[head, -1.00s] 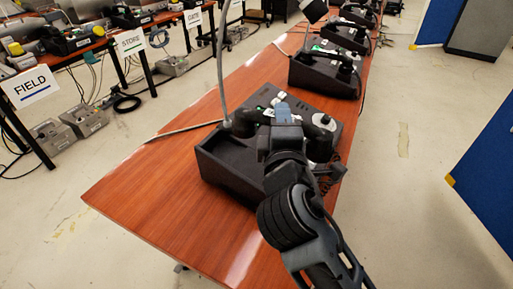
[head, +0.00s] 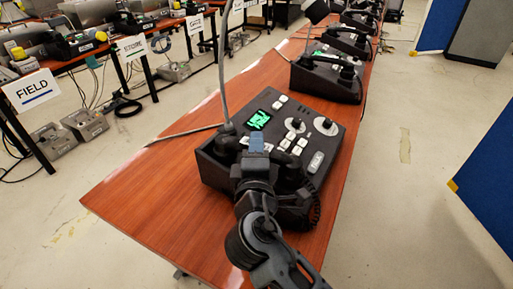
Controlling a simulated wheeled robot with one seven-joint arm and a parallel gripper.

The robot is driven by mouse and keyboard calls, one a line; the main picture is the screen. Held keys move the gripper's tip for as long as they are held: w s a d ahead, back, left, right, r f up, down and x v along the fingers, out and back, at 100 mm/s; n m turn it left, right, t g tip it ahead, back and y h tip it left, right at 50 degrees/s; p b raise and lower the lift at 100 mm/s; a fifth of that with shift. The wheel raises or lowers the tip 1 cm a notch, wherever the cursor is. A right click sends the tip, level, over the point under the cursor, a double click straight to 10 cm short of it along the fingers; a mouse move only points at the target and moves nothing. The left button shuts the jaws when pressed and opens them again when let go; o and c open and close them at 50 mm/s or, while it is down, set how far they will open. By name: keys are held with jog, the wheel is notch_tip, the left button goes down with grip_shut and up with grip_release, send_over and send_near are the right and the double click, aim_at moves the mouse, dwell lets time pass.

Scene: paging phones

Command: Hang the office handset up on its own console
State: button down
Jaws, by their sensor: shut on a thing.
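The nearest console (head: 318,140) is a black sloped box on the red-brown table, with a lit green screen, pale keys and two round dials showing. My gripper (head: 257,168) is over the console's near, left part, seen from behind. It is shut on a black handset (head: 291,179), which is mostly hidden behind my wrist. A dark coiled cord (head: 315,208) hangs at the console's near right corner. I cannot tell whether the handset touches the console or its cradle.
A grey gooseneck (head: 221,75) rises from the console's left side, close to my gripper. More consoles (head: 327,76) stand farther along the table (head: 135,190). A second row at left carries FIELD (head: 31,90) and STORE signs. The table's near left is bare.

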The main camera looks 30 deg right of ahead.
jog(key=shift+f, duration=0.1)
jog(key=c, duration=0.8)
grip_release()
jog(key=shift+s, duration=0.1)
jog(key=b+v, duration=0.1)
jog(key=v, duration=1.1)
